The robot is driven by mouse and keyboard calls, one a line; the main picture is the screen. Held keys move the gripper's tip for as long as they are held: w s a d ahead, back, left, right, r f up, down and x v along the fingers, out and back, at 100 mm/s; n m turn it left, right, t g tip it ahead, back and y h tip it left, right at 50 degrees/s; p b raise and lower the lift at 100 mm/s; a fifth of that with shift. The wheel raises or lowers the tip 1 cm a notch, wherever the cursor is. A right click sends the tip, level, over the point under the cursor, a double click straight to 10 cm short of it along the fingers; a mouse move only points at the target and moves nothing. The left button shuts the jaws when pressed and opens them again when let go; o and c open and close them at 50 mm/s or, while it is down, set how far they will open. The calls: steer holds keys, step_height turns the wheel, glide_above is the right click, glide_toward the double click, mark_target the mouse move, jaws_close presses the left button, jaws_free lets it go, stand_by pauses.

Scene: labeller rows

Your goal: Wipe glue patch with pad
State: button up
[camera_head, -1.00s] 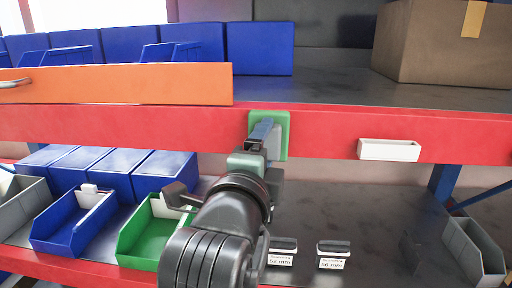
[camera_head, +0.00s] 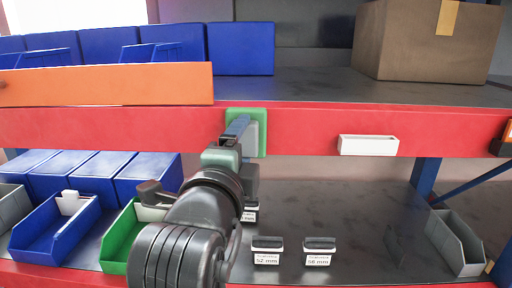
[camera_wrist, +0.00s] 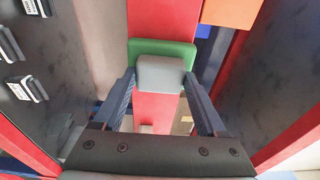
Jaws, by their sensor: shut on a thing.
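The pad is a green slab (camera_head: 260,112) with a grey block-shaped handle. It lies flat against the front of the red shelf beam (camera_head: 300,130), just right of the orange panel's end. My gripper (camera_head: 242,130) is shut on the grey handle. In the wrist view the handle (camera_wrist: 160,75) sits between the two blue fingers, with the green slab (camera_wrist: 150,47) beyond it against the red beam. I see no glue patch; any glue under the pad is hidden.
A white holder (camera_head: 368,145) is fixed on the beam to the right. An orange panel (camera_head: 110,86) and blue bins stand above left. A cardboard box (camera_head: 425,45) is at upper right. Open bins and small labelled holders (camera_head: 318,252) are on the lower shelf.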

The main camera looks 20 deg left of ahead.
steer(key=shift+s+a, duration=0.1)
steer(key=shift+a, duration=0.35)
steer(key=shift+s+d+f, duration=0.1)
steer(key=shift+s+d, duration=0.2)
steer(key=shift+s, duration=0.6)
steer(key=shift+s+d+r, duration=0.1)
steer(key=shift+s+d, duration=0.15)
steer(key=shift+s, duration=0.7)
steer(key=shift+s+d+f, duration=0.1)
steer(key=shift+s+d, duration=0.2)
steer(key=shift+s, duration=0.6)
steer(key=shift+s+d+b, duration=0.2)
steer(key=shift+s+d, duration=0.05)
steer(key=shift+s, duration=0.5)
steer(key=shift+s+d+b, duration=0.2)
steer(key=shift+s, duration=0.5)
